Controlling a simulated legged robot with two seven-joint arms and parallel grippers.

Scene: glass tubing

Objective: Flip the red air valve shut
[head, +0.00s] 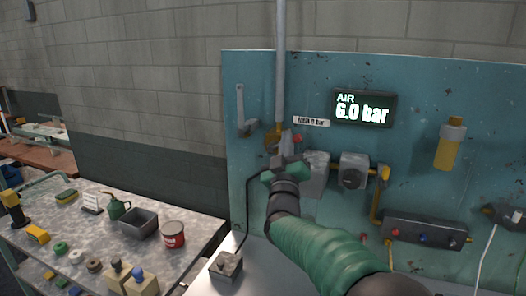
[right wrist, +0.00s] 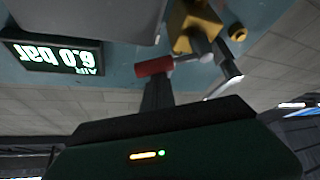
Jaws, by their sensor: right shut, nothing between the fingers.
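The red air valve handle (head: 297,138) is small on the teal panel, beside a brass fitting (head: 272,138) under the vertical grey pipe. In the right wrist view the red grip (right wrist: 154,67) lies across the view, joined to a grey lever near the brass body (right wrist: 194,26). My right gripper (head: 287,145) is shut and empty, right at the valve. Its dark fingers (right wrist: 157,92) overlap the red grip's lower edge in the wrist view; I cannot tell if they touch. My left gripper is out of view.
The display (head: 362,108) reads AIR 6.0 bar. A grey regulator (head: 354,171) with yellow piping sits right of my gripper. A bench (head: 190,232) at left holds a grey bin (head: 138,223), a red can (head: 173,235) and small parts. A block (head: 226,265) stands below.

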